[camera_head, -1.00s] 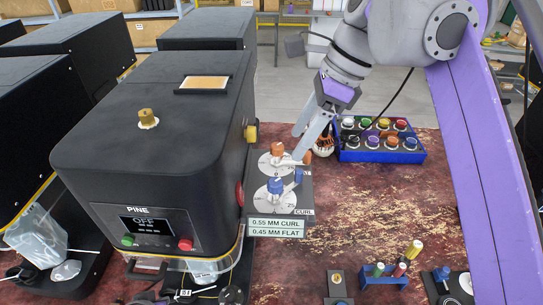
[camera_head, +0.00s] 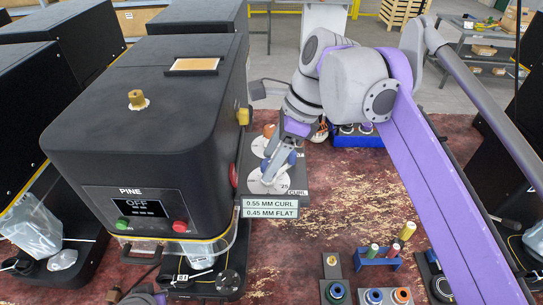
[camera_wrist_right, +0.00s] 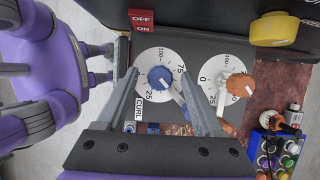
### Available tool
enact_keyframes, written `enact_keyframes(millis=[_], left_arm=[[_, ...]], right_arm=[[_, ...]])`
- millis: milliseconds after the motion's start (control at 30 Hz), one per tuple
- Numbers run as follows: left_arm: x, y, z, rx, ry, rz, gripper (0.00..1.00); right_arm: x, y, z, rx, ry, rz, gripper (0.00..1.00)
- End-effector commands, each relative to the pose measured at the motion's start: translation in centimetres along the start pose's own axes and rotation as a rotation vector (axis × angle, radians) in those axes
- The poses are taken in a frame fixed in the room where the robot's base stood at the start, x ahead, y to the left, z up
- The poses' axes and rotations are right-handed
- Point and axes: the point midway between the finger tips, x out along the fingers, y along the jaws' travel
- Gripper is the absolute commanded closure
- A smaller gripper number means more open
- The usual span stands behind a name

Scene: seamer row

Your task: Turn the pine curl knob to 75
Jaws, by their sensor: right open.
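The pine curl knob is blue and sits on a white dial (camera_head: 262,187) on the plate labelled CURL, beside the PINE machine (camera_head: 150,130). In the right wrist view the blue knob (camera_wrist_right: 158,78) shows between the fingers of my right gripper (camera_wrist_right: 162,75), which is open. A pale arm runs from the knob to the lower right; its exact reading is unclear. In the head view my right gripper (camera_head: 269,170) reaches down over this dial and hides much of the knob. Contact cannot be told. My left gripper is not clearly shown; only purple parts appear at the edges.
An orange knob (camera_wrist_right: 239,85) on a second dial is close beside the blue one. A yellow knob (camera_wrist_right: 275,28) and a red part are on the machine's side. A blue tray of coloured caps (camera_wrist_right: 276,155) stands beyond. Small fixtures (camera_head: 376,256) stand on the front table.

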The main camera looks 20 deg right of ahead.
Motion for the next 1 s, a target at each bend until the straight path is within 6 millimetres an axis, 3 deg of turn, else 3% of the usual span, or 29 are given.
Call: enact_keyframes(millis=[67, 467, 1000], left_arm=[[-0.01, 0.0, -0.01, 0.0, 0.0, 0.0, 1.0], [-0.01, 0.0, -0.01, 0.0, 0.0, 0.0, 1.0], [-0.17, 0.0, -0.28, 0.0, 0.003, 0.0, 1.0]], right_arm=[[-0.03, -0.01, 0.0, 0.0, 0.0, 0.0, 0.31], [-0.05, -0.01, -0.01, 0.0, 0.0, 0.0, 1.0], [-0.1, -0.14, 0.0, -0.103, 0.001, 0.043, 1.0]])
